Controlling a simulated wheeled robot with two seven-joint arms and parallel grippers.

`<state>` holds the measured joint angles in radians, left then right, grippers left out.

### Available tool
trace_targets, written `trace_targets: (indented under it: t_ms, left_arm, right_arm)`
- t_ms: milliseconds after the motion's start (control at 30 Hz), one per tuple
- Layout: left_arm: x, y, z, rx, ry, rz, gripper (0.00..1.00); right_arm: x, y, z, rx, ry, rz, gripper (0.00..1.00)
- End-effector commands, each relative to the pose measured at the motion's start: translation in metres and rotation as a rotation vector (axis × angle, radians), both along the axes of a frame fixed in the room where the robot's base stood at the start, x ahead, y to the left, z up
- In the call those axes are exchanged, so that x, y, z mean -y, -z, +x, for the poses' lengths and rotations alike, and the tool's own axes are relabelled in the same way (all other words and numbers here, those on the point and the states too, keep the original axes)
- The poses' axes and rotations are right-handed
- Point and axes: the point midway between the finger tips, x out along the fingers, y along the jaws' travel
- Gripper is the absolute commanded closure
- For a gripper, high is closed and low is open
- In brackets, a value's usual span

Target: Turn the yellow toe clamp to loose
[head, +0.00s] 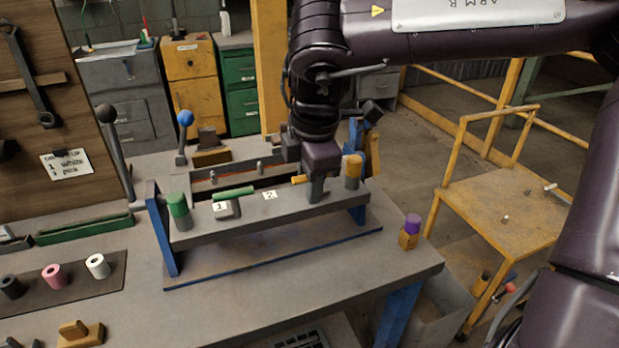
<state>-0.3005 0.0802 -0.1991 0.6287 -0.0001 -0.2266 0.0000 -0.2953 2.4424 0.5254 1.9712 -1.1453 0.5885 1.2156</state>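The yellow toe clamp's bar (298,180) shows as a short yellow stub on the grey bed of the blue-framed fixture, to the right of the label 2. My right gripper (316,190) points down right over this clamp and hides most of it. Its fingers overlap in this view, so I cannot tell whether they are closed on the bar or only around it. A green toe clamp (234,193) lies along the bed beside the label 1. A green-topped post (178,208) stands at the bed's left end and a yellow-topped post (353,168) at its right. My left gripper is not in view.
A black-knobbed lever (117,150) and a blue-knobbed lever (183,135) rise at the left and behind the fixture. A purple-topped yellow block (411,230) stands near the table's right edge. Pink, white and black rings lie on a dark mat (72,292). The front tabletop is mostly clear.

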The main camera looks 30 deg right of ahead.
Motion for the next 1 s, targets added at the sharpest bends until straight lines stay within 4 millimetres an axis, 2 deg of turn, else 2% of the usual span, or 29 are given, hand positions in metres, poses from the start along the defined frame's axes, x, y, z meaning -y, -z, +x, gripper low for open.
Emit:
trace_targets:
  t_ms: [167, 267, 500, 700, 1000]
  left_arm:
    - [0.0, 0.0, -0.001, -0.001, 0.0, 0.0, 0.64]
    - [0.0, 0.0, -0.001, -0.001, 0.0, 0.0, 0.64]
    - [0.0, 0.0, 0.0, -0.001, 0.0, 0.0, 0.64]
    - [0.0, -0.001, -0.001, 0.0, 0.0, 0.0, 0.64]
    - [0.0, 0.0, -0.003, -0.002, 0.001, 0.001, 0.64]
  right_arm:
    - [0.0, -0.001, 0.0, 0.001, 0.0, 0.0, 0.62]
    - [0.0, -0.009, -0.001, 0.003, 0.001, -0.001, 0.62]
    - [-0.002, -0.049, -0.008, 0.005, 0.001, -0.002, 0.62]
    - [-0.004, -0.072, -0.013, 0.001, 0.001, -0.001, 0.62]
    - [-0.004, -0.077, -0.015, 0.0, 0.0, 0.0, 0.62]
